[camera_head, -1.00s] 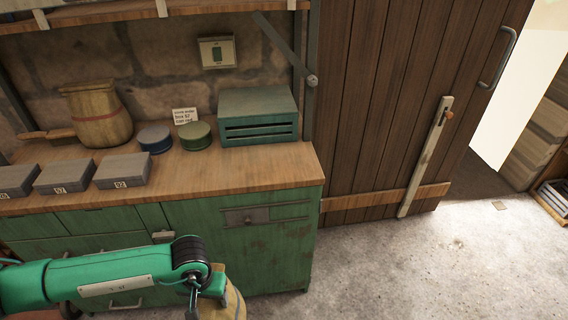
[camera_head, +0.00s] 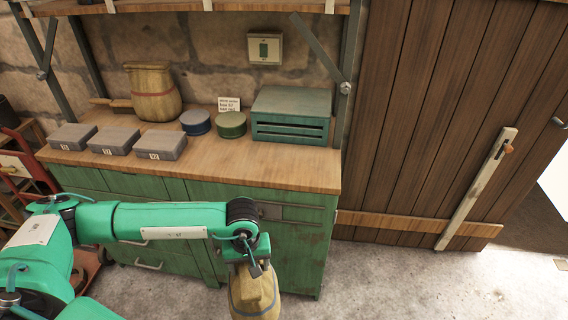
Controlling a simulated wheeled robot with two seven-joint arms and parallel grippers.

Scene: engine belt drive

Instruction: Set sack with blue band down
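My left gripper (camera_head: 252,262) is at the bottom middle, in front of the green cabinet (camera_head: 290,245). It is shut on the top of a tan sack (camera_head: 255,296), which hangs below it over the floor. Another sack (camera_head: 153,95), with a red band, stands upright on the wooden counter (camera_head: 270,170) at the back. My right gripper is not in view.
Three grey boxes (camera_head: 115,140) stand at the counter's left front. A blue tin (camera_head: 195,122), a green tin (camera_head: 231,125) and a green slatted box (camera_head: 291,116) stand behind. The counter's front right is clear. A wooden door (camera_head: 420,130) is at right.

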